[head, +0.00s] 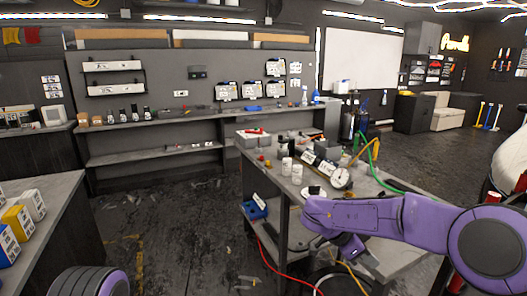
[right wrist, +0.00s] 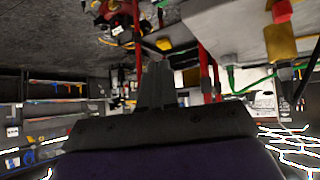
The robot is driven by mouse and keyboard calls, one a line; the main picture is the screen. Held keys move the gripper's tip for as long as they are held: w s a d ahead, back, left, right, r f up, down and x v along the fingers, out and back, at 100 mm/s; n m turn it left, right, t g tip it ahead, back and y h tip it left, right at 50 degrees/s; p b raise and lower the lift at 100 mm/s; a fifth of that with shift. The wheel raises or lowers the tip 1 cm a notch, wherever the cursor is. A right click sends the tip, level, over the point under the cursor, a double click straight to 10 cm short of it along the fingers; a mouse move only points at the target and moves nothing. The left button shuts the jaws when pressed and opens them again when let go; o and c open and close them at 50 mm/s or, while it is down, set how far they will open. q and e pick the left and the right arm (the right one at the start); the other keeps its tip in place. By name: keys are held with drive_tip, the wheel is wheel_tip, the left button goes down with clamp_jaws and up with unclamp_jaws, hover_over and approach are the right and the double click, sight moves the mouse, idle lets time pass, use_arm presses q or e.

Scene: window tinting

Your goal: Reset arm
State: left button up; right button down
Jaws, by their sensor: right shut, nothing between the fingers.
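My right arm (head: 385,218) is purple and comes in from the right, level across the front of the workbench (head: 400,255). Its wrist bends down near the bench's near edge, and my right gripper (head: 317,243) shows small and dark there. In the right wrist view the two grey fingers of the right gripper (right wrist: 156,80) lie together with nothing between them. That view looks upside down. My left gripper does not show; only a dark and purple part of mine shows at the bottom left of the head view.
The workbench holds white cups (head: 286,167), a round gauge (head: 340,178) and tools. A green hose (head: 400,188) and red cable (head: 285,277) hang near it. A left counter (head: 60,200) carries small boxes (head: 20,222). Floor between counter and bench is mostly free, with scattered debris.

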drive_tip(key=s+d+f+n+t, duration=0.25)
drive_tip(key=f+t, duration=0.25)
drive_tip(key=f, duration=0.4)
drive_tip(key=s+d+f+n+t, duration=0.1)
drive_tip(key=s+f+n+t, duration=0.3)
drive_tip(key=f, duration=0.5)
drive_tip(key=s+f+n+g+y, duration=0.1)
drive_tip(key=s+f, duration=0.3)
drive_tip(key=s, duration=0.5)
drive_tip(key=s+f+n+g+y, duration=0.2)
drive_tip(key=s+f, duration=0.3)
drive_tip(key=s, duration=0.5)
drive_tip(key=s+f+n+g+y, duration=0.1)
drive_tip(key=s+f, duration=0.3)
drive_tip(key=s, duration=0.6)
drive_tip(key=shift+s+f+g+y, duration=0.3)
drive_tip(key=shift+g+y, duration=0.3)
drive_tip(key=shift+y, duration=0.3)
drive_tip(key=shift+w+d+n, duration=0.1)
drive_tip(key=shift+w+n, duration=0.05)
drive_tip(key=shift+n, duration=0.1)
